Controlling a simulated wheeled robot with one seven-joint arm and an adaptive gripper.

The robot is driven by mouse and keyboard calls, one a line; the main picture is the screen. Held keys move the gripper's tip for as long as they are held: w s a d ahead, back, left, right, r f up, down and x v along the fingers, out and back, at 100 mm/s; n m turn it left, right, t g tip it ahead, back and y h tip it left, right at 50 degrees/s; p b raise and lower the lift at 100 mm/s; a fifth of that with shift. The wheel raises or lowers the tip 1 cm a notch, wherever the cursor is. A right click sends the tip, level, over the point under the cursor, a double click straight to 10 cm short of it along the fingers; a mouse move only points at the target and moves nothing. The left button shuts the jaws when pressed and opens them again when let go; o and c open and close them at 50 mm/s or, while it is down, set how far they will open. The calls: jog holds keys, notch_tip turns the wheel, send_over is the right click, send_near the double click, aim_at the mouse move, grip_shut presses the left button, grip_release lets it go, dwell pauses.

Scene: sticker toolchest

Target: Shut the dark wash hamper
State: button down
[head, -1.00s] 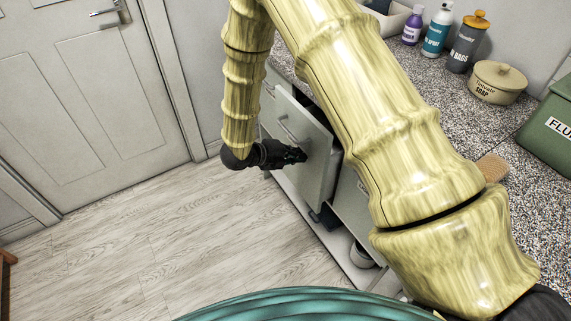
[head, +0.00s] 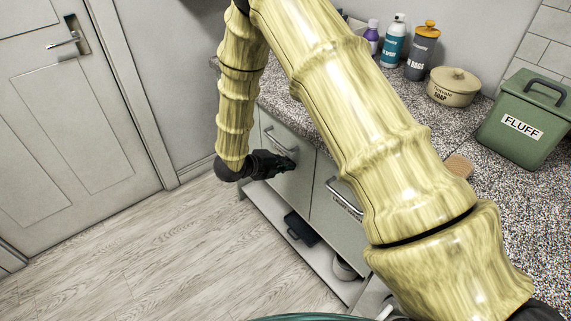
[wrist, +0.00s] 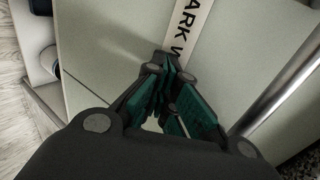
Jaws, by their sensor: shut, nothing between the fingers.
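The dark wash hamper (head: 292,195) is the pale grey-green front in the counter's cabinet, with a metal bar handle (head: 277,143). In the head view it looks flush with the cabinet face or very nearly so; a small gap cannot be ruled out. In the wrist view its front (wrist: 105,30) fills the picture, with a partly hidden label (wrist: 193,22) reading "ARK W" and the handle (wrist: 285,85) at right. My gripper (head: 293,164) is shut and empty, its fingertips (wrist: 170,66) at the front panel below the handle, seemingly touching it.
Another front with a handle (head: 345,195) is to the right. An open low shelf below holds a dark tray (head: 301,229) and a pot (head: 344,268). The speckled counter carries bottles, a soap pot (head: 452,88) and a green FLUFF tin (head: 525,120). Wooden floor (head: 180,260) is clear at left.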

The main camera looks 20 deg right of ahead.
jog(key=shift+d+r, duration=0.1)
jog(key=shift+d, duration=0.05)
jog(key=a+f+v, duration=0.1)
jog(key=f+v, duration=0.1)
jog(key=v, duration=1.1)
jog(key=shift+a, duration=0.35)
jog(key=s+d+f+n+t+y+p, duration=0.1)
jog(key=s+d+f+n+y+p, duration=0.15)
jog(key=s+f+n, duration=0.4)
jog(key=s+d+f+n+t+y+p, duration=0.1)
jog(key=s+d+f+n+t+y, duration=0.15)
jog(key=f+n, duration=0.7)
jog(key=s+f+n+g+y+p, duration=0.3)
jog(key=s+n+g+y, duration=0.3)
jog(key=s+n, duration=1)
jog(key=s, duration=1.2)
jog(key=shift+a+n+y, duration=0.25)
jog(key=shift+n+y, duration=0.05)
jog(key=shift+n, duration=0.1)
jog(key=shift+s+f+g, duration=0.1)
jog(key=shift+g, duration=0.15)
